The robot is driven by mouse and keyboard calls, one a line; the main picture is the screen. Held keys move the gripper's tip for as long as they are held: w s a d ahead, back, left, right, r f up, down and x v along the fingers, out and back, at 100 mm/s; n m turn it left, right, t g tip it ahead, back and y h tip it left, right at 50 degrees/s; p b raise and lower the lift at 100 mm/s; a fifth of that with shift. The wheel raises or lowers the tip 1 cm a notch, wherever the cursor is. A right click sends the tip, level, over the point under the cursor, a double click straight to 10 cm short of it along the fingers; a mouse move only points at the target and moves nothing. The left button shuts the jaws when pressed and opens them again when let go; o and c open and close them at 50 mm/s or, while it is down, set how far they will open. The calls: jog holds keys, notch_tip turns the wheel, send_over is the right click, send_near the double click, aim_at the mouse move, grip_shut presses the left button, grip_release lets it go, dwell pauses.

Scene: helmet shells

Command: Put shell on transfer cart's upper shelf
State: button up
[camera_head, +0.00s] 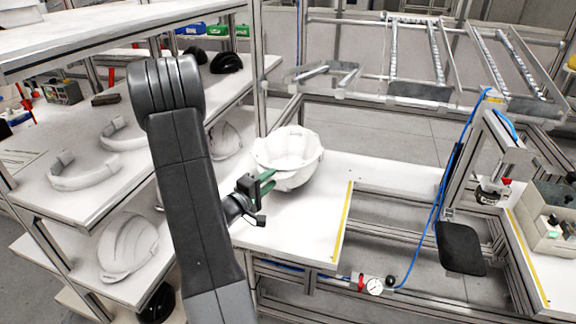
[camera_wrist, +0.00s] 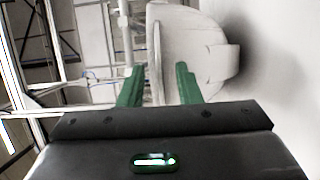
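A white helmet shell (camera_head: 288,152) sits on the white worktop (camera_head: 300,226), near its back left corner post, with its open side up. It also shows in the wrist view (camera_wrist: 192,45), where its rim lies ahead of and between the fingers. My gripper (camera_head: 268,182) is at the shell's near left side, low over the worktop. In the wrist view its two green fingers (camera_wrist: 158,82) stand apart, with a gap between them. I cannot tell whether either finger touches the shell. I cannot tell which structure is the transfer cart.
A multi-level white shelf rack (camera_head: 120,184) on the left holds headbands (camera_head: 85,170) and another white shell (camera_head: 130,247) lower down. A metal roller frame (camera_head: 425,60) stands behind the worktop. A blue hose (camera_head: 436,205) hangs at right. The worktop's front is clear.

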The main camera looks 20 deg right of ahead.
jog(key=shift+w+d, duration=0.2)
jog(key=shift+d, duration=0.05)
jog(key=shift+c, duration=0.4)
grip_shut()
dwell(0.9)
